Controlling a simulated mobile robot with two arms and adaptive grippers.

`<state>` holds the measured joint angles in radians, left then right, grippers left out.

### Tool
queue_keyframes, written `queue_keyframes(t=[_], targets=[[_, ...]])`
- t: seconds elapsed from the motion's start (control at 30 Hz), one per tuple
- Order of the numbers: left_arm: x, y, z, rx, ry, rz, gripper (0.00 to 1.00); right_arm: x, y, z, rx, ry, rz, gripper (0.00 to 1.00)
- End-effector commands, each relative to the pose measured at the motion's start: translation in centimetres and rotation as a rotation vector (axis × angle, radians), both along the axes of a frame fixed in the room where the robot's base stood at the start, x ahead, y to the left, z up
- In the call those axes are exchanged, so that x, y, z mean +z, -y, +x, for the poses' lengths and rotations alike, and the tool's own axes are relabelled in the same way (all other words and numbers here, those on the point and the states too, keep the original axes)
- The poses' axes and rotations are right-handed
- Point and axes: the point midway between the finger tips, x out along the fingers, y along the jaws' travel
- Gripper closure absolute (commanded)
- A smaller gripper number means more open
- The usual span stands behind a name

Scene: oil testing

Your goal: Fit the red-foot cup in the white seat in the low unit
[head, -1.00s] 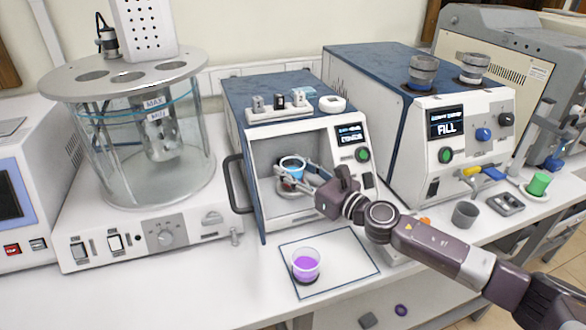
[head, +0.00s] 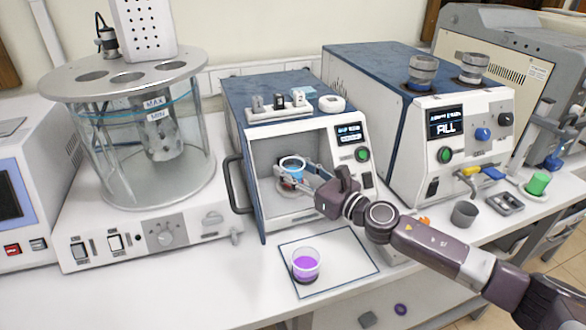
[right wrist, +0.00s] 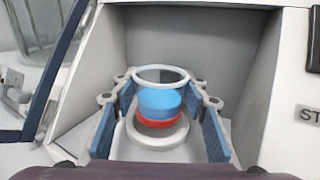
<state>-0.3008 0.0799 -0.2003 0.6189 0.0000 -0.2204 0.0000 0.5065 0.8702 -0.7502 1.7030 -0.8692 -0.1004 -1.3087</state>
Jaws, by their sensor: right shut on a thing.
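The red-foot cup (head: 292,164), clear with blue liquid, is upright inside the open low unit (head: 262,185). In the right wrist view the cup (right wrist: 160,98) has its red foot just at or over the white ring seat (right wrist: 134,137). I cannot tell whether the foot is fully down in the seat. My right gripper (head: 302,177) reaches in from the right and is shut on the cup; in the right wrist view its blue-padded fingers (right wrist: 160,115) are on either side of it. My left gripper is not in view.
A cup of purple liquid (head: 306,266) stands on an outlined mat (head: 346,257) in front of the unit. The unit's dark door handle (head: 232,185) is at its left. A glass bath (head: 120,165) stands left. A grey cup (head: 464,213) and green cup (head: 538,183) are right.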

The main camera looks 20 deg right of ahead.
Motion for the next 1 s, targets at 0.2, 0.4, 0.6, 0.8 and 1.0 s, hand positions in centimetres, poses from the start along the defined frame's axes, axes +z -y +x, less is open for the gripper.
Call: queue_keyframes(t=[0.2,0.4,0.6,0.8,1.0], targets=[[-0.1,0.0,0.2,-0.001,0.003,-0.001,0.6,-0.1,0.0,0.0,0.0,0.001,0.0,0.86],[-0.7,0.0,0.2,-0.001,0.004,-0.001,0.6,-0.8,0.0,0.0,0.0,0.001,0.0,0.86],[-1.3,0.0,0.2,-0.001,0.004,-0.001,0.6,-1.4,0.0,0.0,0.0,0.001,0.0,0.86],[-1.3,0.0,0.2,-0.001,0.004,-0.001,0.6,-1.5,0.0,0.0,0.0,0.001,0.0,0.86],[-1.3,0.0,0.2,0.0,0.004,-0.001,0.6,-1.5,0.0,0.0,0.0,0.001,0.0,0.49]])
